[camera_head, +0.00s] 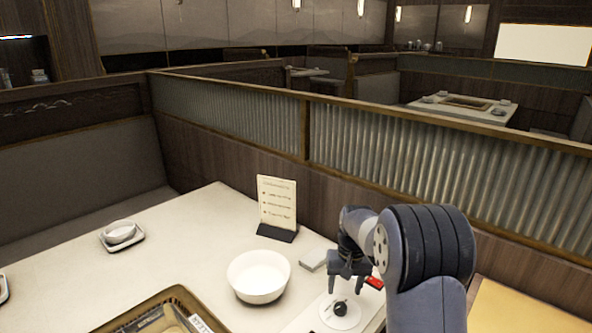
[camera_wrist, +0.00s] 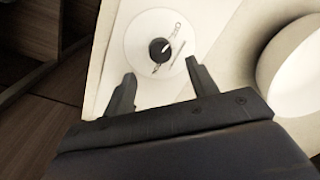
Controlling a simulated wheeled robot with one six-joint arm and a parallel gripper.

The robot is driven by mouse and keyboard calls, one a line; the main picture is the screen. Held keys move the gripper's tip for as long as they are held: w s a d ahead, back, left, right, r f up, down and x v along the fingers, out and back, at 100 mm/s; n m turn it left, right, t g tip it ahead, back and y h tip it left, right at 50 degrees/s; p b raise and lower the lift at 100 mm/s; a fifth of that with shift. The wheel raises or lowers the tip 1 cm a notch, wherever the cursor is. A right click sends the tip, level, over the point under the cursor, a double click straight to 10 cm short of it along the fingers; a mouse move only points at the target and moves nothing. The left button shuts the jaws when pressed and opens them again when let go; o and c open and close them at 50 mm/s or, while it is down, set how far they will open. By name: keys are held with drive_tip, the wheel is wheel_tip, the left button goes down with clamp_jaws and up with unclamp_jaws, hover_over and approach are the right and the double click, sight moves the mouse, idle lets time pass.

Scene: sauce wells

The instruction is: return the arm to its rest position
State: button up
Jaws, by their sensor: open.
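My gripper (camera_head: 346,284) hangs at the end of my arm, pointing down over the right part of the white table (camera_head: 190,232). Its two fingers are apart with nothing between them. Below it is a round white disc (camera_head: 337,316) with a black knob (camera_head: 340,308) at its centre. In the wrist view the disc (camera_wrist: 137,58) and the black knob (camera_wrist: 159,49) lie beyond the open fingertips (camera_wrist: 162,80), apart from them. A small red item (camera_head: 374,282) shows just right of the gripper, partly hidden by my arm.
A white bowl (camera_head: 258,277) stands left of my gripper. A menu card (camera_head: 277,205) stands behind it, and a small grey block (camera_head: 313,261) lies nearby. A brown-rimmed basket (camera_head: 178,291) is at the front. A small dish on a tray (camera_head: 121,234) is at left. A corrugated partition (camera_head: 420,160) runs behind.

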sight(341, 306)
drive_tip(key=f, duration=0.6)
drive_tip(key=shift+a+f, duration=0.2)
drive_tip(key=shift+f, duration=0.3)
